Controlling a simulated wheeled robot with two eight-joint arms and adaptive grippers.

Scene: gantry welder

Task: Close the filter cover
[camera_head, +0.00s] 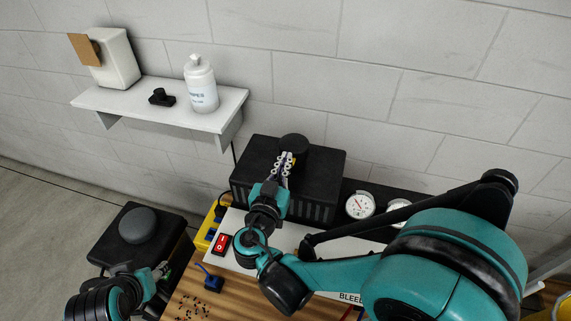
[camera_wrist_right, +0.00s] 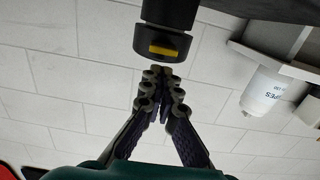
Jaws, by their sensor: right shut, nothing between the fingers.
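A black slotted box (camera_head: 325,175) stands against the wall, and I take it to be the filter housing; I cannot tell its cover apart from it. A round black knob (camera_head: 294,142) shows at its top, and a black cylinder with a yellow mark (camera_wrist_right: 165,35) shows in the right wrist view. My right gripper (camera_head: 287,160) is shut and empty over the box, its tips close to the knob. In the right wrist view the fingertips (camera_wrist_right: 163,75) meet just short of the cylinder; contact is unclear. My left gripper (camera_head: 160,270) is low at the left, by a dark box.
A white shelf (camera_head: 135,102) holds a white bottle (camera_head: 202,85), a white container (camera_head: 115,58) and a small black item. Gauges (camera_head: 360,204) stand right of the housing. A red switch (camera_head: 221,244) and a blue item (camera_head: 211,282) lie in front. A black stool-like box (camera_head: 110,242) stands left.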

